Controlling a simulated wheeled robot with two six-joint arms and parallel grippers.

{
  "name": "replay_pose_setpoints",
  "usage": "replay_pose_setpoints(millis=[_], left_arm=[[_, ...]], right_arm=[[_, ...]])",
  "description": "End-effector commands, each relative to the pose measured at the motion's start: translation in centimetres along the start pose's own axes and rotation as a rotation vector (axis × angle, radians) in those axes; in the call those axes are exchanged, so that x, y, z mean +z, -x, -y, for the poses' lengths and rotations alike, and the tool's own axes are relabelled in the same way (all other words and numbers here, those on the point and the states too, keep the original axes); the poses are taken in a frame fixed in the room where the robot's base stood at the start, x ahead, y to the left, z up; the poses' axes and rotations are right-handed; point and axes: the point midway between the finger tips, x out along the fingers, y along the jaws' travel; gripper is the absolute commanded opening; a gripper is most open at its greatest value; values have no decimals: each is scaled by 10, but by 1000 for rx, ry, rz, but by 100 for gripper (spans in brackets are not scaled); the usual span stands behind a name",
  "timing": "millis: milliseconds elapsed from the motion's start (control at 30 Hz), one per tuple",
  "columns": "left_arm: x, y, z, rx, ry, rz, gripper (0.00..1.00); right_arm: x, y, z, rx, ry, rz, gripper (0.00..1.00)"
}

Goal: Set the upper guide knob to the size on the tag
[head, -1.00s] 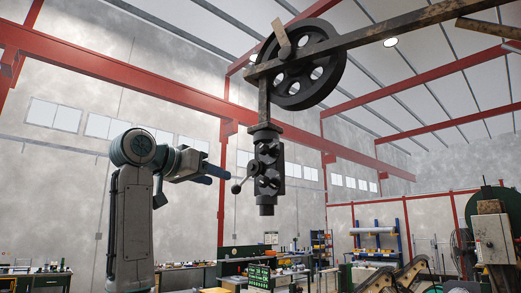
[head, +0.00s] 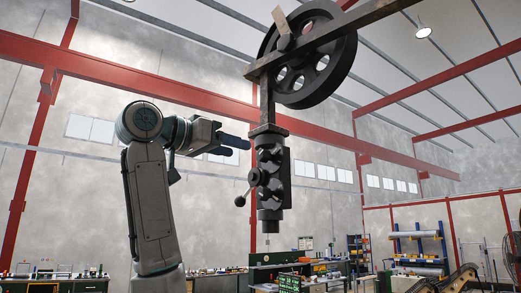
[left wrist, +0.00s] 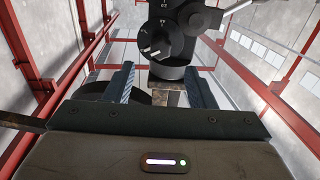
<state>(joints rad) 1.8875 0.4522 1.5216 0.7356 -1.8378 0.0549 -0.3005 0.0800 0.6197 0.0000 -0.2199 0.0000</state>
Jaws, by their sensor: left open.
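The dark guide block (head: 270,180) hangs on a post below a beam, with knob-like parts stacked along it. A ball-ended lever (head: 247,191) sticks out at its lower left. In the left wrist view a round dark knob (left wrist: 154,41) with pale pointer marks sits beside small white markings too small to read. My left gripper (head: 236,146) is open and empty, just left of the block's upper part. In the left wrist view its fingers (left wrist: 161,82) are spread below the knob, apart from it. No readable size tag shows. My right gripper is not in view.
A large spoked wheel (head: 310,52) with a beige plate (head: 281,20) stands above the block on the slanting beam (head: 345,40). Workbenches (head: 52,284) and shelving (head: 418,243) are far behind. Open air lies left of the block.

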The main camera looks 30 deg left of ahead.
Motion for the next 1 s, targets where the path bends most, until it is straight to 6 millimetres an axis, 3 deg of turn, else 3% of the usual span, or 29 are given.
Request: replay_pose_setpoints(millis=[33,200,400,800,1000], left_arm=[[-5,-12,0,1,1,5,50],[-4,-45,-1,2,1,5,50],[-2,-70,0,0,1,3,50],[0,-77,0,0,0,1,50],[0,-77,0,0,1,1,11]], right_arm=[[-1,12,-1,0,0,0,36],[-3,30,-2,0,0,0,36],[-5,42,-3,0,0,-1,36],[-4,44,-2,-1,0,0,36],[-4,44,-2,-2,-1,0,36]])
